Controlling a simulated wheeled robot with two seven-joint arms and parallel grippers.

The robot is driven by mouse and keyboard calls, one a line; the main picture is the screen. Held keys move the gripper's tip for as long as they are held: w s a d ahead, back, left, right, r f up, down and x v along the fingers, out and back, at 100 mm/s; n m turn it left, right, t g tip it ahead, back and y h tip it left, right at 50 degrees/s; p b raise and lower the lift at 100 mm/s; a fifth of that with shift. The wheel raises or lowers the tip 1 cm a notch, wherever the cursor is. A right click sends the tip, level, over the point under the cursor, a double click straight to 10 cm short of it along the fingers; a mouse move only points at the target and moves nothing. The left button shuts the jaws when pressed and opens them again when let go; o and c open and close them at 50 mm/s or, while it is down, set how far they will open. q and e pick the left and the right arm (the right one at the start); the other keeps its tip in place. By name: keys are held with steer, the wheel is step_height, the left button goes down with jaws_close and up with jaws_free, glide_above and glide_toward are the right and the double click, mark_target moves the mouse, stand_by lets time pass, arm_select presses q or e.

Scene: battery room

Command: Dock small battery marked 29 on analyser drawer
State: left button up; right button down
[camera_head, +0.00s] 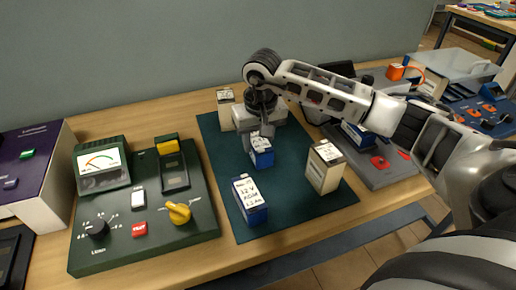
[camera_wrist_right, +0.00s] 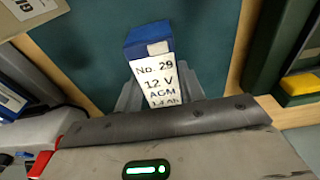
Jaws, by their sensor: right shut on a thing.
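The small battery (camera_wrist_right: 160,77), blue and white, reads "No. 29, 12 V AGM" in the right wrist view. It also shows in the head view (camera_head: 262,152), over the dark green mat. My right gripper (camera_head: 262,132) is shut on it from above; its grey fingers (camera_wrist_right: 160,96) flank the battery. Whether the battery touches the mat is unclear. A green instrument (camera_head: 115,245) with a needle meter stands left of the mat. It has a dark bay (camera_head: 174,175) with a yellow block at its back; I cannot tell if this is the analyser drawer. My left gripper is not in view.
On the mat (camera_head: 225,150) stand a larger blue-and-white battery (camera_head: 250,200) in front, a cream battery (camera_head: 325,167) at right and a pale one (camera_head: 226,105) at back. A purple unit (camera_head: 35,165) is far left. A grey device (camera_head: 385,170) lies right, partly behind my arm.

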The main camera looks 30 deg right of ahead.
steer(key=s+r, duration=0.1)
steer(key=r, duration=0.1)
steer(key=s+a+r, duration=0.1)
steer(key=r, duration=0.1)
steer(key=s+a+r+b, duration=0.1)
steer(key=r, duration=0.1)
steer(key=shift+s, duration=0.4)
steer(key=s+a+r+b, duration=0.1)
steer(key=s+a+r, duration=0.3)
steer(key=s, duration=0.4)
steer(key=shift+s+a+r, duration=0.3)
